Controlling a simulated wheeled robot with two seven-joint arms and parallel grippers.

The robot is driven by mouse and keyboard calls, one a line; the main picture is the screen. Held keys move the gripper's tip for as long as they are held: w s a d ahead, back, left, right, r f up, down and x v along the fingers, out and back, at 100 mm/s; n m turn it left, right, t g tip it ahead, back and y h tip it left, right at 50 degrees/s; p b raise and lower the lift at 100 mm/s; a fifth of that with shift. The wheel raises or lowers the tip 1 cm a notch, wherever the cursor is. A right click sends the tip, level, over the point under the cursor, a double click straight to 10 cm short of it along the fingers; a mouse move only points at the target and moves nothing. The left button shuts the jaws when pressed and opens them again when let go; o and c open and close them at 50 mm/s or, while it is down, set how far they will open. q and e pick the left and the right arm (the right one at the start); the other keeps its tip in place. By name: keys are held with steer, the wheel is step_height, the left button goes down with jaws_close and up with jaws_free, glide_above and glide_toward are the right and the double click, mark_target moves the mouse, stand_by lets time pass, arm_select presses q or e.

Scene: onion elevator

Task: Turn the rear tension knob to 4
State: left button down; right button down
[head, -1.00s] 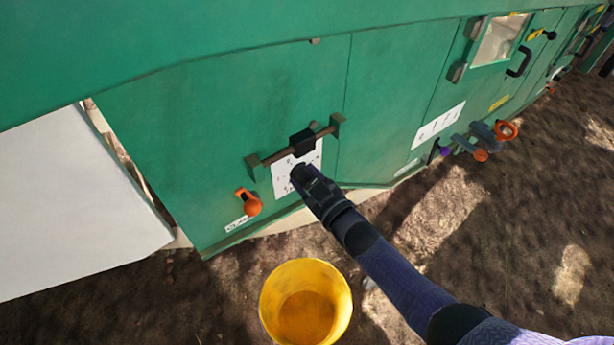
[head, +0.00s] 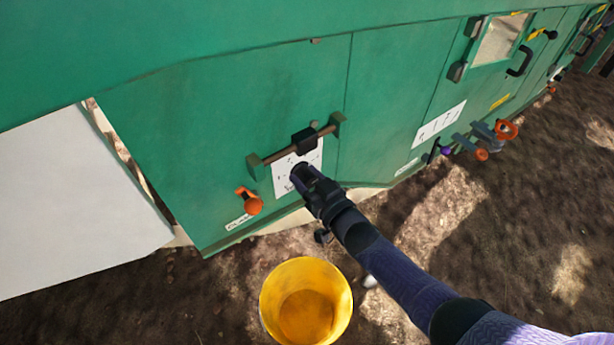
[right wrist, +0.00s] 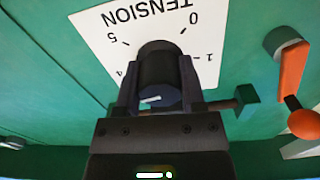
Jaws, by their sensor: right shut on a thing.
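The black tension knob (right wrist: 158,66) sits on a white dial plate (right wrist: 105,28) marked TENSION, which appears upside down in the right wrist view. The 0, 1 and 5 show, with a 4 partly visible left of the knob; the other numbers are hidden. A short white line on the knob's face lies slantwise, nearly level, towards its lower left; which number it points to I cannot tell surely. My right gripper (right wrist: 160,84) is shut on the knob, one finger on each side. In the head view, my right gripper (head: 301,174) covers the knob on the dial plate (head: 282,178). My left gripper is not in view.
A bar with a black block (head: 305,141) crosses the panel just above the dial. An orange handle (head: 251,203) is left of it. A yellow bucket (head: 306,302) stands on the ground below. More levers (head: 482,138) are at right.

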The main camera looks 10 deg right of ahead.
steer(key=shift+c, duration=1)
jaws_free()
arm_select(q)
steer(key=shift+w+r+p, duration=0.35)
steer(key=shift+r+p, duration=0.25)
steer(key=shift+p, duration=0.1)
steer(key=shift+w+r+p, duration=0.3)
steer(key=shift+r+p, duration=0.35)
steer(key=shift+p, duration=0.05)
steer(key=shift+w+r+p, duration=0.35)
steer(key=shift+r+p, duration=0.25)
steer(key=shift+p, duration=0.1)
arm_select(e)
steer(key=v, duration=1)
steer(key=shift+f, duration=0.1)
